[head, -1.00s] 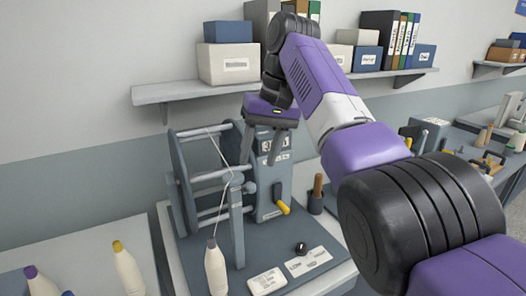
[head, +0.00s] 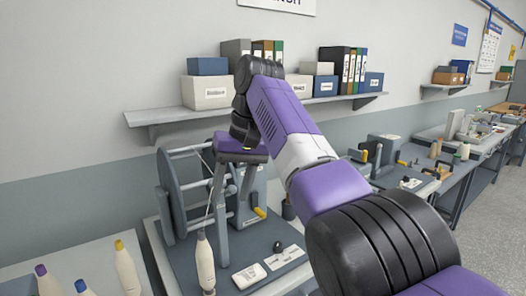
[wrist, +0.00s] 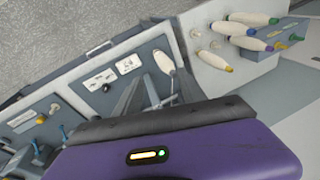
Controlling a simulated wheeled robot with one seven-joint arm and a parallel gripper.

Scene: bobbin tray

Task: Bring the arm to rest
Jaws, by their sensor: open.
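My gripper (head: 234,196) is open and empty. In the head view it hangs fingers-down in front of the grey winding machine (head: 172,200), with my purple arm reaching in from the lower right. I cannot tell whether the fingers touch the machine. A white cone of thread (head: 205,265) stands at the machine's front, with a thread running up from it. In the wrist view my gripper's purple housing fills the bottom. The cone also shows there (wrist: 164,62), beyond the fingers.
A wall shelf (head: 170,115) with boxes and binders is behind my arm. More white cones (head: 127,270) stand on the table at the left. A yellow-tipped lever (head: 260,212) is on the machine. Benches with tools run off to the right.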

